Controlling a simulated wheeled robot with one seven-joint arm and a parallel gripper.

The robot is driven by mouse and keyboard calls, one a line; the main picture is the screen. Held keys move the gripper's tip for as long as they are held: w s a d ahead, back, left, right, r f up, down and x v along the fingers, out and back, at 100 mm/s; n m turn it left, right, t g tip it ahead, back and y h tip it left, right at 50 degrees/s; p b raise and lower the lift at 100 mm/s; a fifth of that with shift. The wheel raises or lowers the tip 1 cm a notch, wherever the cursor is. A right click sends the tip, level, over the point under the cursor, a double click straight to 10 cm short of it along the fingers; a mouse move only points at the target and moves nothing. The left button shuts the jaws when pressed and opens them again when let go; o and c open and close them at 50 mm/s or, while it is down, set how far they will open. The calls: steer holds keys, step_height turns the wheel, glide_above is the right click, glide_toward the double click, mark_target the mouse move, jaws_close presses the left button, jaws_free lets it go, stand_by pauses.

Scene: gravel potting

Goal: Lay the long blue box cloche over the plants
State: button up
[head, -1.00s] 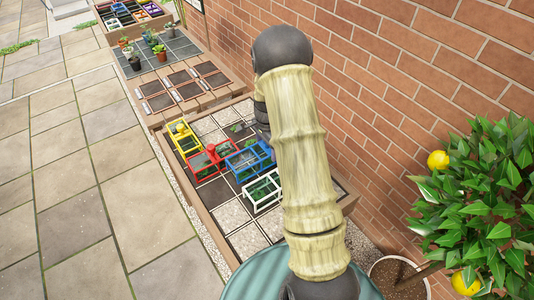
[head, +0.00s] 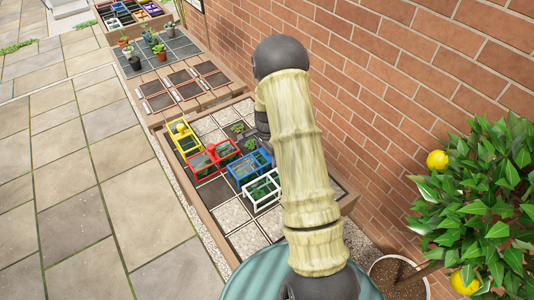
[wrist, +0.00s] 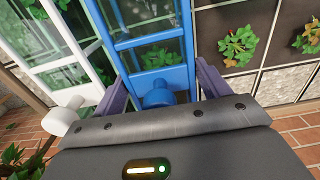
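The long blue box cloche (head: 248,168) stands in the raised bed between the red and white cloches. In the wrist view its blue frame (wrist: 152,43) fills the upper middle, with green leaves behind its panes. My gripper (wrist: 160,92) is open, with one purple finger on each side of the blue knob (wrist: 158,94) and a gap on both sides. In the head view my arm hides the gripper. Two small uncovered plants (head: 237,128) (head: 250,144) grow beyond the blue cloche; leafy plants (wrist: 238,46) (wrist: 311,37) show at the right of the wrist view.
A white cloche (head: 262,190) stands close in front of the blue one; its frame (wrist: 58,52) and white knob (wrist: 62,120) are left in the wrist view. Red (head: 211,160) and yellow (head: 183,138) cloches stand to the left. A brick wall (head: 410,80) borders the right.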

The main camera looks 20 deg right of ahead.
steer(key=shift+o, duration=1.3)
step_height(320, 180, up, 12)
steer(key=shift+r+b, duration=0.15)
steer(key=shift+b, duration=0.5)
steer(key=s+a+r+n+t, duration=0.1)
steer(key=s+a+r+n, duration=0.2)
steer(key=s+a+n, duration=0.2)
steer(key=s+a+r+n+t, duration=0.1)
steer(key=s+a+r+n, duration=0.2)
steer(key=s+a+n, duration=0.3)
steer(key=s+n, duration=0.4)
steer(key=s, duration=0.5)
steer(key=shift+r+n+t, duration=0.2)
steer(key=shift+n+t, duration=0.1)
steer(key=shift+n, duration=0.1)
